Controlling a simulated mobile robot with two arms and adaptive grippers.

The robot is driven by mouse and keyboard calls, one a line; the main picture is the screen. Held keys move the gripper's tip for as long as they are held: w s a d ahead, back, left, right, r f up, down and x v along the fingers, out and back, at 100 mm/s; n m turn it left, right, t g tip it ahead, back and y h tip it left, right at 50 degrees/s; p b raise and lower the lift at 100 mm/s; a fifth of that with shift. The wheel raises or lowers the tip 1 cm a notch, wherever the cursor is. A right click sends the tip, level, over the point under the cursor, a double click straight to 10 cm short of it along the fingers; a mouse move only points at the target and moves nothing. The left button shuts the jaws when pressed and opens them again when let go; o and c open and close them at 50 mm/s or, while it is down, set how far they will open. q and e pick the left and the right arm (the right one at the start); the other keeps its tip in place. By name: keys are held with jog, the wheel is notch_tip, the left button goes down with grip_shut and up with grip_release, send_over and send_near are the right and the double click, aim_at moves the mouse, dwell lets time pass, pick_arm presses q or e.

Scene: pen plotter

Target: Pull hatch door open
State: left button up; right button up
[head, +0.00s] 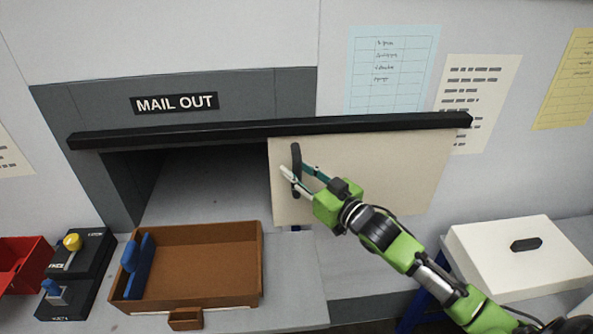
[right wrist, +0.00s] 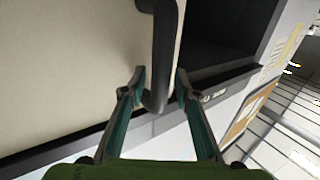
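The hatch door (head: 390,165) is a cream panel under a black rail (head: 230,133). It stands to the right, leaving the left part of the MAIL OUT hatch opening (head: 195,190) uncovered; its left part still overlaps the grey frame's right side. Its dark upright handle (head: 296,160) is near its left edge. My right gripper (head: 291,172) is at the handle. My left gripper is not in view.
A brown wooden tray (head: 257,260) with a blue piece (head: 138,265) stands below the opening. Left are black switch boxes (head: 88,250) and a red bin (head: 20,262). A white box (head: 520,255) with a black handle stands right. Papers (head: 390,70) hang on the wall.

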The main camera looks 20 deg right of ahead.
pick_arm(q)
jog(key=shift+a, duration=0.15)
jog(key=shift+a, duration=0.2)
pick_arm(e)
jog(key=v, duration=1.2)
